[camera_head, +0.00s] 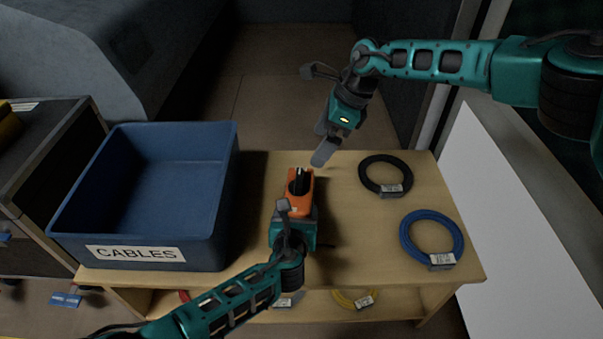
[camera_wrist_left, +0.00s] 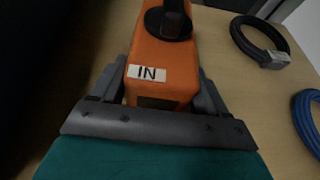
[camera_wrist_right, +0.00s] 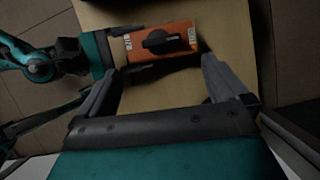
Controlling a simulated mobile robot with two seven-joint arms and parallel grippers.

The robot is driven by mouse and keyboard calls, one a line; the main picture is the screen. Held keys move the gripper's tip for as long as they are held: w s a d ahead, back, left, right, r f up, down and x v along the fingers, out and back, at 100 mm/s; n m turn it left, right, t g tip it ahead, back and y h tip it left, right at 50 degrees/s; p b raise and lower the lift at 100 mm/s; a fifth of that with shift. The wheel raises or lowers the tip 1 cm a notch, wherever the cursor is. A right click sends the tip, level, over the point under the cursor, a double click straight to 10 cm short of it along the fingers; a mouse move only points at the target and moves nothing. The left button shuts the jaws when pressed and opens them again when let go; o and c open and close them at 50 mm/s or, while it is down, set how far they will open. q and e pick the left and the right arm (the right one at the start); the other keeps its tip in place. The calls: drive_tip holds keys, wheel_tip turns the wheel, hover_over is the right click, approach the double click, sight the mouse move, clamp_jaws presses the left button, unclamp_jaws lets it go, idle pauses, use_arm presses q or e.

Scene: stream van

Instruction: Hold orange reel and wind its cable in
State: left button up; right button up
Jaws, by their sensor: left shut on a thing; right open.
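The orange reel (camera_head: 299,204) stands on the wooden table, with a black crank or knob on its top. In the left wrist view the reel (camera_wrist_left: 165,60) carries a label reading IN. My left gripper (camera_head: 297,214) is shut on the near end of the reel. My right gripper (camera_head: 322,145) is open and empty, above and beyond the reel, a little to its right. In the right wrist view the reel (camera_wrist_right: 145,49) lies ahead of the spread fingers, apart from them.
A blue bin (camera_head: 222,208) labelled CABLES stands on the table's left. A black cable coil (camera_head: 365,176) and a blue coil (camera_head: 405,240) lie on the right. A red and a yellow coil (camera_head: 345,300) sit on the lower shelf.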

sight(300, 178)
drive_tip(key=x, duration=1.1)
drive_tip(key=shift+f, duration=0.4)
drive_tip(key=c, duration=1)
